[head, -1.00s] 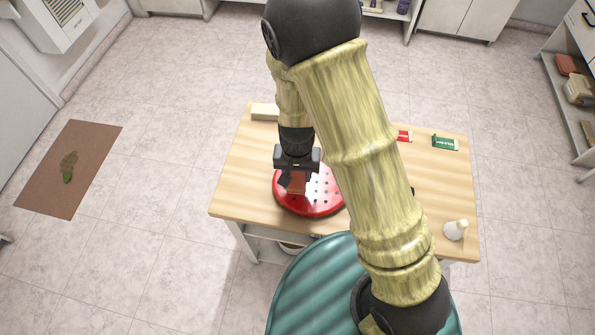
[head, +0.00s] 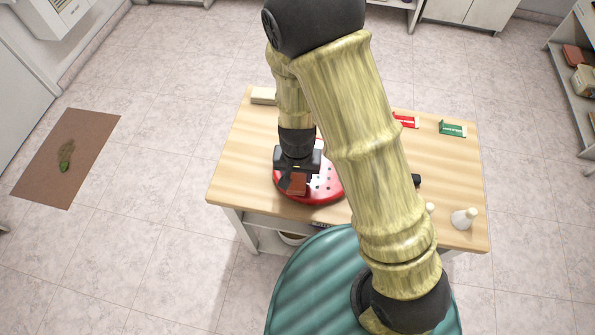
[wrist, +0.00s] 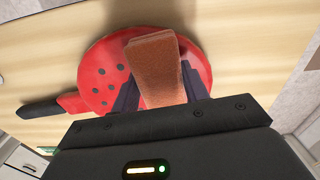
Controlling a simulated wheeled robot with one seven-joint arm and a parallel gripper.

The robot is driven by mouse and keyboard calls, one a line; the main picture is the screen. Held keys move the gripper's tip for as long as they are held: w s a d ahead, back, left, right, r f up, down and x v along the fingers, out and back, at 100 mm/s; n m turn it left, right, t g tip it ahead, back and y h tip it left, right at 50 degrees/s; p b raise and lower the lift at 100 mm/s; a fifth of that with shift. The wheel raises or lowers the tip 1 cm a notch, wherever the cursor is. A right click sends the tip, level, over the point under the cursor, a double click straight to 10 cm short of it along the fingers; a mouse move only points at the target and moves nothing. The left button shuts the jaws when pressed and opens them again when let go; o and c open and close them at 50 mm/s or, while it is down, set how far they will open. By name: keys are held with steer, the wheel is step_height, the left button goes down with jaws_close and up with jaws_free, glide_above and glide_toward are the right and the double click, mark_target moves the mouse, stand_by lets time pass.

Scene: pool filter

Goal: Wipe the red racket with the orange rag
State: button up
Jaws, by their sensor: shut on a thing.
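The red racket (head: 322,184) lies flat on the wooden table, its round face dotted with dark holes. In the wrist view its red face (wrist: 104,68) and its black handle (wrist: 40,108) show. My gripper (head: 297,180) is over the left part of the racket in the head view. It is shut on the orange rag (wrist: 158,70), a folded, brick-shaped piece standing out between the fingers. The rag also shows in the head view (head: 298,184). It is over the racket's face; I cannot tell whether it touches. My arm hides part of the racket.
The table (head: 245,165) also bears a pale block (head: 263,96) at the back left, a red packet (head: 405,121) and a green packet (head: 452,128) at the back right, and a white bottle (head: 464,218) at the front right. The table's left part is clear.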

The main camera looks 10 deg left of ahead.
steer(key=shift+f+b, duration=0.55)
steer(key=shift+f, duration=0.15)
steer(key=o, duration=1)
steer(key=shift+c, duration=1.3)
steer(key=shift+r+p, duration=0.5)
steer(key=shift+p, duration=0.1)
steer(key=c, duration=0.8)
steer(key=shift+w, duration=0.15)
steer(key=shift+c, duration=0.2)
